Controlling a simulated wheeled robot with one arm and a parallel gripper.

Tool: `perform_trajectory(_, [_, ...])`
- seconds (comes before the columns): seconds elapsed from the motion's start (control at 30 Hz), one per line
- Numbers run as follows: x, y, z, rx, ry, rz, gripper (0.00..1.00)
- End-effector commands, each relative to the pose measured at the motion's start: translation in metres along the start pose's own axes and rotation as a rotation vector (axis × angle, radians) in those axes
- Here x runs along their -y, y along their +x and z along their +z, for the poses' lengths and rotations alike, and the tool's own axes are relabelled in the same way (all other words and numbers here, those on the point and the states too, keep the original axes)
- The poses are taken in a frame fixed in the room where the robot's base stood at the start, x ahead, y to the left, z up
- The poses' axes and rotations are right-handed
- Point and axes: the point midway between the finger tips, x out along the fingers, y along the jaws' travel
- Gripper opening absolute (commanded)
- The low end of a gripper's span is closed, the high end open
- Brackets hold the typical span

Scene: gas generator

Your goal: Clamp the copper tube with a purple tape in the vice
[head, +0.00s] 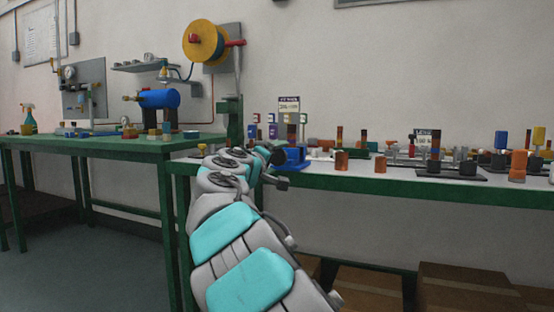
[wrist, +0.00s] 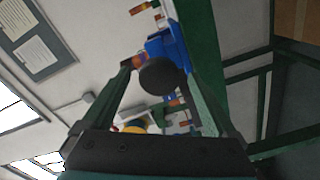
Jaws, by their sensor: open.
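The blue vice (head: 291,158) stands at the left part of the right bench, just beyond my gripper. It also shows in the wrist view (wrist: 178,45). My gripper (wrist: 158,73) is open, its two fingers spread on either side of a dark round disc (wrist: 157,77) in front of the vice. I cannot tell whether the fingers touch it. A short orange-brown piece with a purplish part (wrist: 140,59) shows beside the vice near the left fingertip. It may be the copper tube with purple tape, but I cannot tell whether the jaws grip it.
The right bench (head: 400,184) holds several coloured tubes and blocks on dark bases (head: 450,172). A left green bench (head: 100,147) carries a blue cylinder (head: 159,98) and small parts. A yellow reel (head: 200,41) hangs on the wall. Cardboard boxes (head: 465,287) lie below the right bench.

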Motion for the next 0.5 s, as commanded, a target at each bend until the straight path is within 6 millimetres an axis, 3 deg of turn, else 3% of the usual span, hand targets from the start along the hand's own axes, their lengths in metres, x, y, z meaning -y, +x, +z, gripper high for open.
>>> perform_trajectory(0.5, [-0.0039,0.0003,-0.0012,0.002,-0.200,0.001,0.93])
